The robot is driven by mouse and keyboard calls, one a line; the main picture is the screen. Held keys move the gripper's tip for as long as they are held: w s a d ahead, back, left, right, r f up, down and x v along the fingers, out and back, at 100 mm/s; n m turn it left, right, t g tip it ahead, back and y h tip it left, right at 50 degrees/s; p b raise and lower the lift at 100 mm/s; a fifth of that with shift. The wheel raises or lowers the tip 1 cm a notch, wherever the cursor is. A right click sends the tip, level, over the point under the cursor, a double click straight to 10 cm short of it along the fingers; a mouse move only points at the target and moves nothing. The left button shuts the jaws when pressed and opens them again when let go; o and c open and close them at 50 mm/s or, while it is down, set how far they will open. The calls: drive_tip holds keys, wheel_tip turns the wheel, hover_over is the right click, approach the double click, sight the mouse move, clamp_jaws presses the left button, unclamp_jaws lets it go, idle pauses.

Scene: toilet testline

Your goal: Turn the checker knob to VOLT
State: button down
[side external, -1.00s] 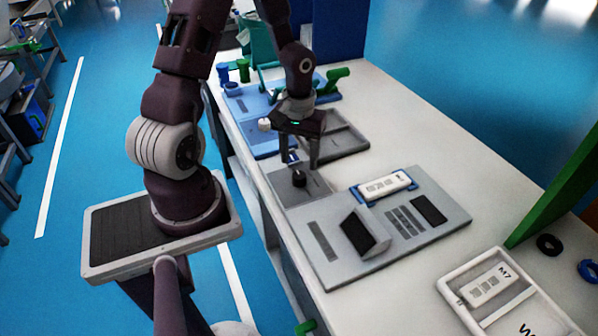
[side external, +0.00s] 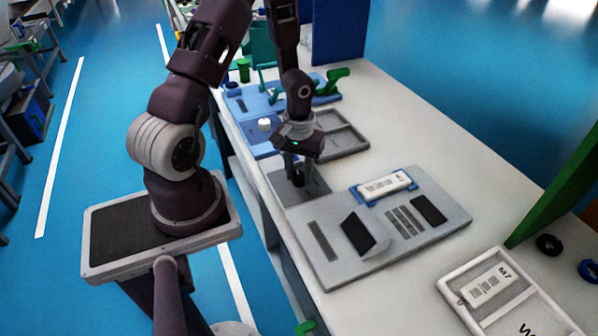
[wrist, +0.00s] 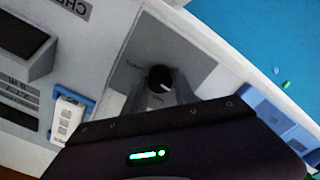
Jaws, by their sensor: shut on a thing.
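The checker knob is a small black round knob on a dark grey square plate (side external: 318,189) at the far left part of the grey checker panel (side external: 330,268). In the wrist view the knob (wrist: 159,77) shows a light pointer mark, with small labels around it too blurred to read. My gripper (side external: 298,178) points down over the plate, with its fingers closed on the knob. In the wrist view my gripper (wrist: 160,92) has one finger on each side of the knob. The fingers partly hide the knob in the side view.
A white labelled device in a blue holder (side external: 383,186) lies right of the knob plate. A tilted black screen (side external: 360,232) stands on the panel. A grey tray (side external: 343,136) and a blue station (side external: 258,132) lie behind. A white tray (side external: 455,292) is at the front right.

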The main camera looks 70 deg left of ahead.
sight(299, 175)
drive_tip(key=m, duration=0.5)
drive_tip(key=shift+m, duration=0.4)
drive_tip(key=m, duration=0.4)
drive_tip(key=shift+m, duration=0.4)
drive_tip(key=c, duration=1)
unclamp_jaws()
wheel_tip(299, 175, up, 6)
drive_tip(key=shift+r, duration=0.6)
